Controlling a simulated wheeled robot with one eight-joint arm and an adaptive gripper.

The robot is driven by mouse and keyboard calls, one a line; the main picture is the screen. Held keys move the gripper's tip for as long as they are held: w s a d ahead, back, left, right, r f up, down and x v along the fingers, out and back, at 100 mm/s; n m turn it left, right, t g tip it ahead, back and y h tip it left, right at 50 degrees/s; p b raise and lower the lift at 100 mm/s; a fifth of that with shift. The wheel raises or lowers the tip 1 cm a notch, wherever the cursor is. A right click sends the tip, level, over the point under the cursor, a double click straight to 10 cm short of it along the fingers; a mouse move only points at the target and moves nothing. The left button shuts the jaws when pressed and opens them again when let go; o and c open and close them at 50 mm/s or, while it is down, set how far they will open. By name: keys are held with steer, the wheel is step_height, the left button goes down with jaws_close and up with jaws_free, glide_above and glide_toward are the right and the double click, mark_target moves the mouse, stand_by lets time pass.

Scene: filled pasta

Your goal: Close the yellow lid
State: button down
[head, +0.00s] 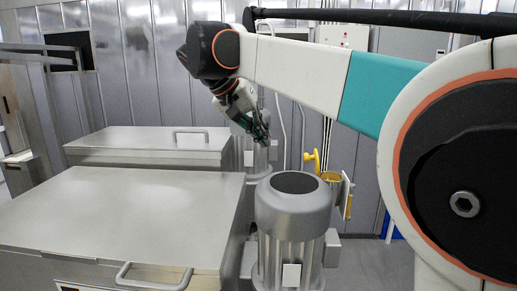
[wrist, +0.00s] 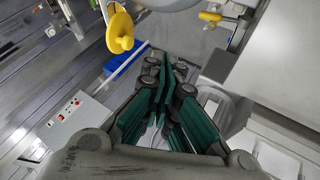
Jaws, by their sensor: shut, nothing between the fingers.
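The yellow lid (wrist: 120,32) is a round disc with a knob, at the upper left of the wrist view. In the head view the small yellow lid (head: 314,160) stands raised beside a yellow-rimmed opening (head: 330,175), behind the grey motor. My gripper (head: 262,136) is left of the lid and apart from it, above the far machines. In the wrist view my gripper (wrist: 171,75) has its dark green fingers shut and empty, with the lid up and to the left of them. The lid's hinge is not clear.
A grey ribbed motor (head: 292,215) stands in front of the lid. Flat metal covers (head: 130,215) with handles fill the left. A yellow handle (wrist: 210,16) is at the top right of the wrist view. A blue bin (wrist: 122,66) sits on the floor.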

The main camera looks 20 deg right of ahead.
steer(key=d+f+p, duration=0.2)
steer(key=d+f, duration=0.5)
steer(key=d, duration=0.2)
steer(key=shift+d, duration=0.3)
steer(key=shift+d+r, duration=0.1)
steer(key=shift+s+d+r+y, duration=0.15)
steer(key=shift+y, duration=0.15)
steer(key=shift+d, duration=0.1)
stand_by(0.3)
